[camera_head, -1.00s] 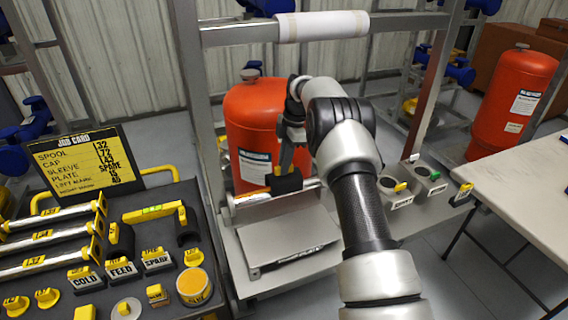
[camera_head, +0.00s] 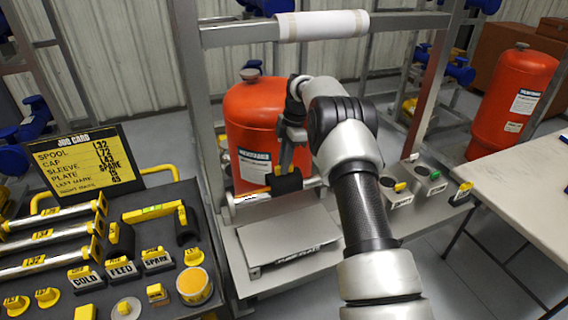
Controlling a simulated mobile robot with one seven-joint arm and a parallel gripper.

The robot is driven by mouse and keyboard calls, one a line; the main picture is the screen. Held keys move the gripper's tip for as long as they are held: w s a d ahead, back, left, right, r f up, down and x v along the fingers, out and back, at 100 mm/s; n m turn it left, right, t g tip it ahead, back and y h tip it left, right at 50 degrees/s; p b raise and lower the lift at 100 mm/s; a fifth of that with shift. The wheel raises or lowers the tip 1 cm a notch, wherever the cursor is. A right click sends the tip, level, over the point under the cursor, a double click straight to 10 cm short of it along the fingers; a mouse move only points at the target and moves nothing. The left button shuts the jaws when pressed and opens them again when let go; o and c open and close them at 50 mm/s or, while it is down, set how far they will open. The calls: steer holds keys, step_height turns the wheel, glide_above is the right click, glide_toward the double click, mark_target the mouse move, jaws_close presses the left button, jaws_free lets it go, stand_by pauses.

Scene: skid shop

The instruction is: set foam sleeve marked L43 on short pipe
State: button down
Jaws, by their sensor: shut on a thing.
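My gripper (camera_head: 286,165) is in the middle of the head view, pointing down in front of the orange tank. It is shut on a black foam sleeve (camera_head: 284,184). The sleeve is at a short, light metal pipe (camera_head: 252,199) that lies level on the skid above a grey plate. The sleeve appears to lie around or against the pipe; I cannot tell whether it is fully seated. Its L43 mark is not readable here. The job card (camera_head: 86,159) lists L43 for the sleeve.
The orange tank (camera_head: 252,120) stands close behind my gripper. The skid's grey frame post (camera_head: 195,110) rises at left. A dark tray (camera_head: 130,262) holds labelled spools, black sleeves and tags. A pale table (camera_head: 520,185) is at right.

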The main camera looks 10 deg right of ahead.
steer(key=shift+f, duration=0.25)
steer(key=shift+f+b, duration=0.55)
steer(key=shift+f, duration=0.25)
steer(key=shift+f, duration=0.3)
steer(key=shift+f+b, duration=0.4)
steer(key=shift+f, duration=0.1)
steer(key=shift+f, duration=0.3)
stand_by(0.4)
steer(key=c, duration=1.7)
jaws_free()
steer(key=shift+c, duration=0.5)
steer(key=shift+r, duration=0.15)
